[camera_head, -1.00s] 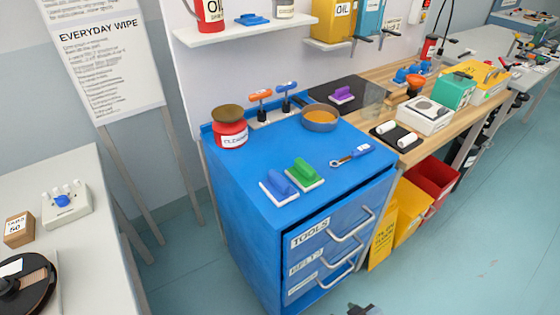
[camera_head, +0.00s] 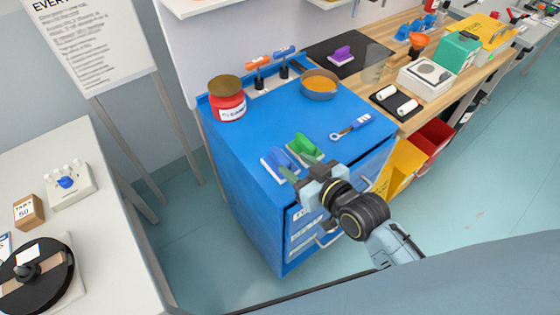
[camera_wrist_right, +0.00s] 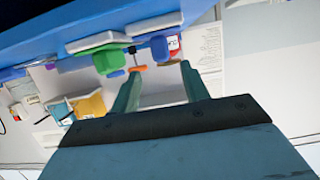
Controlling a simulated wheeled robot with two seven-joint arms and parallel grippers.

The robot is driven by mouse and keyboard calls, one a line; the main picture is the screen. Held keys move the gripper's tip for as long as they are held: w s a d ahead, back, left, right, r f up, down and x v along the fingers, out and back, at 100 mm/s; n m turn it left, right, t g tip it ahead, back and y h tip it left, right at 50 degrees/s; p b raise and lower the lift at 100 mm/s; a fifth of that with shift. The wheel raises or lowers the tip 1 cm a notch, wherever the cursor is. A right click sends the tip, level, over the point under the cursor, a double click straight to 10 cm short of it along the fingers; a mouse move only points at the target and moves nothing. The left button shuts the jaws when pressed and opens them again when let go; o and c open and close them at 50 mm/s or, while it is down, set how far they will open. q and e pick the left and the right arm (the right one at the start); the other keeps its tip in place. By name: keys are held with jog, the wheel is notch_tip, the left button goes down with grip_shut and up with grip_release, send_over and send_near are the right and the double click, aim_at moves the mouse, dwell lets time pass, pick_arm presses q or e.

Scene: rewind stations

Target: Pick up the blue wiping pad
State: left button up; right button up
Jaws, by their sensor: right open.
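The blue wiping pad (camera_head: 273,164), a blue handle on a pale base, lies on the blue cabinet's top near its front left edge. A green pad (camera_head: 303,147) lies close beside it on the right. My right gripper (camera_head: 297,173) is at the cabinet's front edge, close to the blue pad and partly covering it. In the right wrist view the gripper (camera_wrist_right: 160,72) is open and empty, with the blue pad (camera_wrist_right: 158,46) beyond the fingertips and the green pad (camera_wrist_right: 106,60) to its left. Contact cannot be told. My left gripper is not in view.
Two upright handled tools stand at the back. A wooden bench (camera_head: 440,78) adjoins on the right, a grey table (camera_head: 95,165) on the left.

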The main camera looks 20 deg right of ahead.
aim_at(285, 160)
jog(key=x, duration=0.6)
jog(key=shift+w+a+f, duration=0.2)
jog(key=shift+a+f, duration=0.1)
jog(key=shift+f, duration=0.1)
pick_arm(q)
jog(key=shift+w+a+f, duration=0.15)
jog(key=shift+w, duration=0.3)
pick_arm(e)
grip_shut()
